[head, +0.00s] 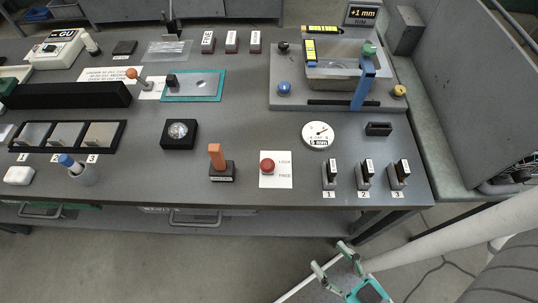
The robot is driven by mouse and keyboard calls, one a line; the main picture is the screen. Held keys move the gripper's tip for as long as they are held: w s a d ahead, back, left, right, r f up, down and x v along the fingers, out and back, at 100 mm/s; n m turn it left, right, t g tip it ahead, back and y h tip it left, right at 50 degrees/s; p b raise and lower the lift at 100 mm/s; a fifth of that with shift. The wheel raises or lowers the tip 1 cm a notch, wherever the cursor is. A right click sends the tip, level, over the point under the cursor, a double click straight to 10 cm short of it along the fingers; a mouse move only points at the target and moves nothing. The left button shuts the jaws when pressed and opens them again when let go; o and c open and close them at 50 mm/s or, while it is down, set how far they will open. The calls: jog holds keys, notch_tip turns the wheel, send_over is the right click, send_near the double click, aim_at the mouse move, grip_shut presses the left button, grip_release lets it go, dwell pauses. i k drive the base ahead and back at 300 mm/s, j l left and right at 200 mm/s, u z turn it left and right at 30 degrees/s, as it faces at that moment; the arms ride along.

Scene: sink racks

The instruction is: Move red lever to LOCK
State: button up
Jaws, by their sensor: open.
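The red lever shows as a round red knob (267,166) on a white label plate (277,182) near the table's front edge. LOCK is printed at the plate's upper right and FREE below it. The knob is left of the words, a little below the height of LOCK; its shaft is hidden under it, so I cannot tell its exact position. My gripper (332,257) is at the bottom of the head view, in front of the table and apart from the lever. Its fingers are spread and nothing is between them.
Several numbered switches (365,176) stand to the right, and a round dial (318,134) behind. The table's front edge (300,205) lies between my gripper and the lever.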

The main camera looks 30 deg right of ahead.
aim_at(267, 165)
jog(key=k, duration=1.1)
jog(key=u, duration=0.05)
